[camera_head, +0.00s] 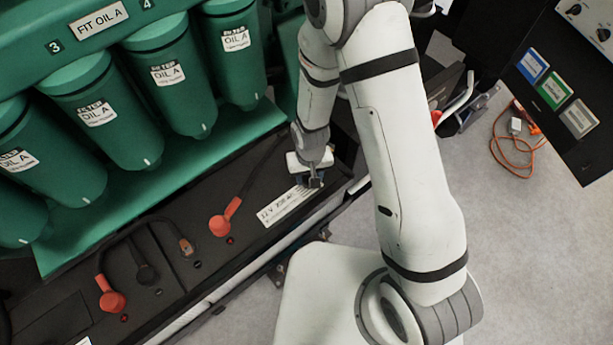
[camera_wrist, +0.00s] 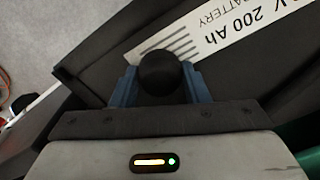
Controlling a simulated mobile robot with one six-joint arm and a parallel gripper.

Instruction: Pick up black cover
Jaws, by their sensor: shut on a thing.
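The black cover (camera_wrist: 161,72) is a round dark cap between the two blue fingers of my gripper (camera_wrist: 160,88) in the wrist view. My gripper is shut on it, one finger on each side. In the head view my gripper (camera_head: 314,180) is low over the right end of the dark battery top (camera_head: 190,225), by the white battery label (camera_head: 285,206).
Red terminal covers (camera_head: 219,225) with cables sit on the battery top to the left, beside another black cover (camera_head: 146,274). Green oil filters (camera_head: 182,95) stand behind. An orange cable (camera_head: 515,150) lies on the floor at right. The front rail edges the battery tray.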

